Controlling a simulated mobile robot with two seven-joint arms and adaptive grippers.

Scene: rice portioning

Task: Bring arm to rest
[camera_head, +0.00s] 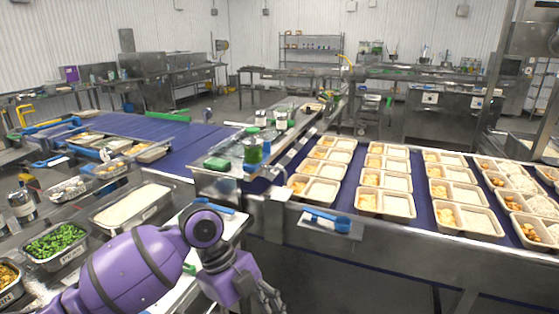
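My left arm (135,265) is purple with dark bands and comes in from the lower left. It bends at a dark round joint and points down. My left gripper (272,298) is at the bottom edge, in front of the conveyor's metal side. Its fingers are partly cut off and I cannot tell whether they are open or shut. No held object shows. My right gripper is not in view. A blue scoop (328,218) lies on a small metal shelf right of the arm. A container of rice (130,205) sits behind the arm.
Several two-compartment trays (384,202) stand in rows on the blue conveyor at right. A pan of green vegetables (57,242) is at left. A metal stand (232,178) holds bottles, including a green one (252,147). A white board (232,226) lies just behind the arm.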

